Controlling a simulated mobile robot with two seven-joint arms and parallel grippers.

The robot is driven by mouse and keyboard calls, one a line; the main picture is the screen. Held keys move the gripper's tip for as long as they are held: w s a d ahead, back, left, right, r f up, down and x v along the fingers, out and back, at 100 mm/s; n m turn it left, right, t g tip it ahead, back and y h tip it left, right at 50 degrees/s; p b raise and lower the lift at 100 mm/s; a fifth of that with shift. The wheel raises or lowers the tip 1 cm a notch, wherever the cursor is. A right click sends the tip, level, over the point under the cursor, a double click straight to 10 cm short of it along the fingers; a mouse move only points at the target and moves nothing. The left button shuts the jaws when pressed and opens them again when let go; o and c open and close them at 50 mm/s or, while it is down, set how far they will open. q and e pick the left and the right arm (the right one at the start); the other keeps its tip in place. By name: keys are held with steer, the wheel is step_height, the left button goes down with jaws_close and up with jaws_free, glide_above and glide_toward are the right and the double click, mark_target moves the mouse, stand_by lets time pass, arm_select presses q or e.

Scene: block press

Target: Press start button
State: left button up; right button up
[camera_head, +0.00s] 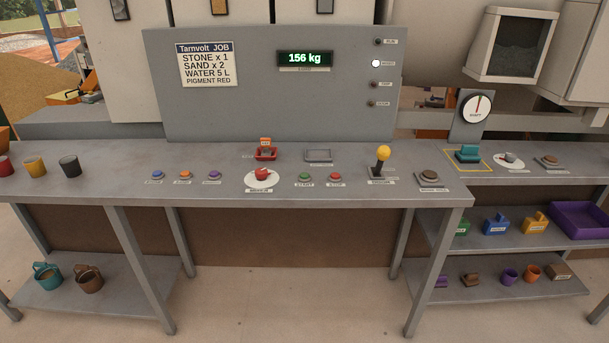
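The green button (305,177) on the grey console top has a label below it that seems to read START. A red button (335,177) sits just to its right, with a label that seems to read STOP. Both stand uncovered on the bench, right of a red rotary knob (262,174) on a white disc. Neither of my grippers shows in the head view.
A yellow-topped lever (383,156) stands to the right of the buttons. Blue (158,175), orange and purple buttons lie to the left. A red tray (266,154) and a grey tray (319,155) sit behind. The display (305,58) reads 156 kg. The bench front is clear.

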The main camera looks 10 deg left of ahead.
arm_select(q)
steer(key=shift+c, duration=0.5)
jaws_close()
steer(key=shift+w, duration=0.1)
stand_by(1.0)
